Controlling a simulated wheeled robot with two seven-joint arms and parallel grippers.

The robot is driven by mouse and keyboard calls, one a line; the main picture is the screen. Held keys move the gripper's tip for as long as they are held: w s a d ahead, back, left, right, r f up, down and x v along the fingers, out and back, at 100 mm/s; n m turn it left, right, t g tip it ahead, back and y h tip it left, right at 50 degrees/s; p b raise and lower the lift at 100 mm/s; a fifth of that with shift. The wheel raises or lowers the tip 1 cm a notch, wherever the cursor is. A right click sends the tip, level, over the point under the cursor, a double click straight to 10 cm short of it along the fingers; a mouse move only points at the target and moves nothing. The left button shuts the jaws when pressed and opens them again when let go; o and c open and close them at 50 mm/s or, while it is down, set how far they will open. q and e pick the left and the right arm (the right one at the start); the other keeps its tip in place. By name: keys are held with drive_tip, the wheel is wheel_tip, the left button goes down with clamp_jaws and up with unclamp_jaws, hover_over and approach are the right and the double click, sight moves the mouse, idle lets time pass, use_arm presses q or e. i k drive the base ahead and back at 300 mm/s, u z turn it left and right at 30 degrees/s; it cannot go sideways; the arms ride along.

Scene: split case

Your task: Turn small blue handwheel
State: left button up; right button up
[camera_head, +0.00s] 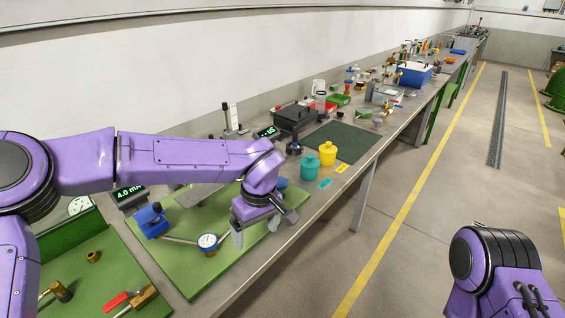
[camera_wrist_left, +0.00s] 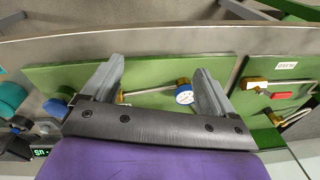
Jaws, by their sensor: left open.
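My left gripper (camera_head: 264,226) is open over the green board (camera_head: 193,275); its spread fingers (camera_wrist_left: 160,70) also show in the left wrist view. My right gripper is out of view.
A blue block-shaped device (camera_head: 150,217) stands on the board's left. A teal jar (camera_head: 309,168) and a yellow jar (camera_head: 327,154) stand beyond the gripper. A second green tray (camera_head: 80,275) holds brass fittings and a red-handled part. The floor aisle is clear.

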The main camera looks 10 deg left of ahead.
sight(281, 184)
drive_tip(key=i, duration=0.9)
